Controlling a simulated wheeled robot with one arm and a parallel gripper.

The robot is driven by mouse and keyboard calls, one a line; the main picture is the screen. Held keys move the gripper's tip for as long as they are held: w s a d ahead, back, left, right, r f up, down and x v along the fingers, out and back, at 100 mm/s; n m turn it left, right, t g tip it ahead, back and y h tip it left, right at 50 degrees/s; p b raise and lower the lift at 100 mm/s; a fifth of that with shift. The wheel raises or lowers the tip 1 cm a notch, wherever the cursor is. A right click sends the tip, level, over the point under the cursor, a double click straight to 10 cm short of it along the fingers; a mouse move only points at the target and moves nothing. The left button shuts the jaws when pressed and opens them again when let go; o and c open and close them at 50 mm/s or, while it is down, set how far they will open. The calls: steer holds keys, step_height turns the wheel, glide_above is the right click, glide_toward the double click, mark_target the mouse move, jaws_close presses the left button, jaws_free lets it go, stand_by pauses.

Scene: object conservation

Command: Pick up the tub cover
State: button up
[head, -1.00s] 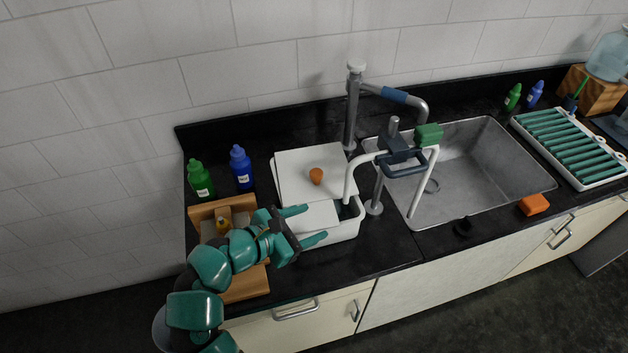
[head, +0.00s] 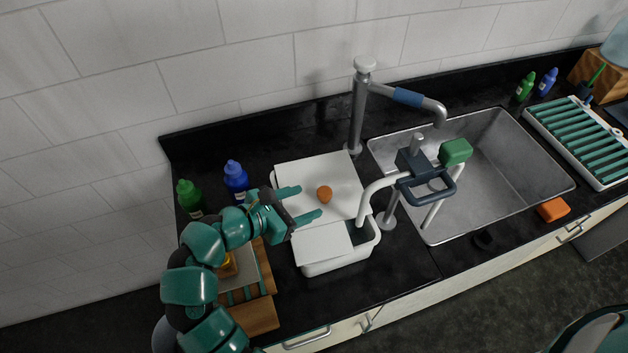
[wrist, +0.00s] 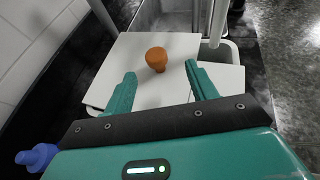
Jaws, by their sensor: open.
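The tub cover (head: 305,176) is a flat white panel with an orange-brown knob (head: 324,194), lying at the back of the white tub (head: 340,262). A second white panel (head: 322,244) covers the tub's front part. My gripper (head: 307,203) is open and empty, its teal fingers reaching over the cover from the left, near the knob. In the wrist view the knob (wrist: 157,59) stands just beyond and between the open fingertips (wrist: 159,75), on the white cover (wrist: 125,60). I cannot tell how high the fingers are above the cover.
Blue (head: 236,180) and green (head: 188,197) bottles stand left, behind my arm. A wooden rack (head: 255,290) is at front left.

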mark_target(324, 192)
steer(key=shift+w+d, duration=0.15)
steer(key=shift+w, duration=0.25)
steer(key=shift+p+x, duration=0.4)
steer(key=shift+x, duration=0.65)
steer(key=shift+p+x, duration=0.7)
steer(key=shift+x, duration=1.7)
steer(key=shift+r, duration=0.1)
steer(key=c, duration=1.2)
steer(key=shift+r, duration=0.1)
